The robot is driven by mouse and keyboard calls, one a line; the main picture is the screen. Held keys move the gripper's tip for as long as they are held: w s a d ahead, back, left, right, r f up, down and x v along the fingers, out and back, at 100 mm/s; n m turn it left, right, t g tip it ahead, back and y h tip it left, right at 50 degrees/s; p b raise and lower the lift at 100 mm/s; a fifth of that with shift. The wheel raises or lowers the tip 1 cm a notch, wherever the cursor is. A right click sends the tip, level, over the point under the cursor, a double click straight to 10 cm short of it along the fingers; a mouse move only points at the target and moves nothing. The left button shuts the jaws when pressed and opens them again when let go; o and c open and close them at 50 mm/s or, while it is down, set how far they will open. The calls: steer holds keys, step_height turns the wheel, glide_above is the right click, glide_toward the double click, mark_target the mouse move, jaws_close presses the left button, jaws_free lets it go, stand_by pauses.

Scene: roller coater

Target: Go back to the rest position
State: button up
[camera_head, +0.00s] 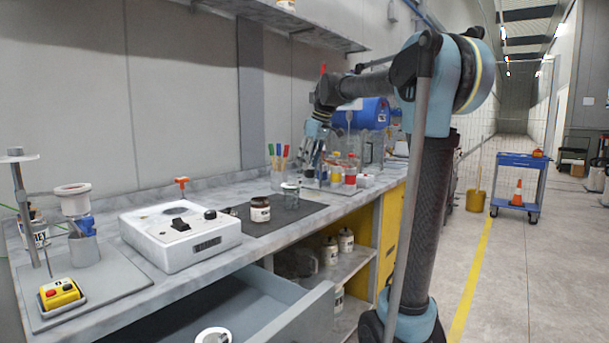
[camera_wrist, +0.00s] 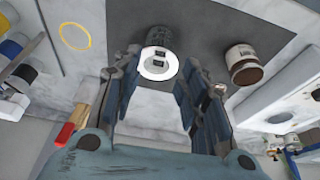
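My gripper (camera_wrist: 160,68) is open, its two fingers spread apart, and the wrist view shows nothing held between them. In the head view my gripper (camera_head: 313,155) hangs over the workbench (camera_head: 232,192), fingers down, at the end of my outstretched arm. Beyond the fingertips in the wrist view is a jar with a white lid (camera_wrist: 158,66) on a dark mat (camera_wrist: 215,25). In the head view this looks like the glass jar (camera_head: 291,196), standing upright and apart from my gripper.
A drawer (camera_head: 265,305) is open below. A shelf (camera_head: 285,20) hangs above.

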steer(key=s+d+f+m+h, duration=0.1)
steer(key=s+d+f+m, duration=0.1)
steer(key=s+d+f, duration=0.55)
steer(key=s+d+f+m+h, duration=0.1)
steer(key=s+d+f+m, duration=0.25)
steer(key=s, duration=0.65)
steer(key=s+d+f+m, duration=0.2)
steer(key=s+d+f, duration=0.1)
steer(key=s+f, duration=0.6)
steer(key=s+d+f+m+h, duration=0.1)
steer(key=s+d+f+m, duration=0.2)
steer(key=s+f, duration=0.7)
step_height(320, 180, down, 4)
steer(key=shift+d+r, duration=0.15)
steer(key=shift+d, duration=0.25)
steer(key=shift+w, duration=0.1)
steer(key=shift+c, duration=0.3)
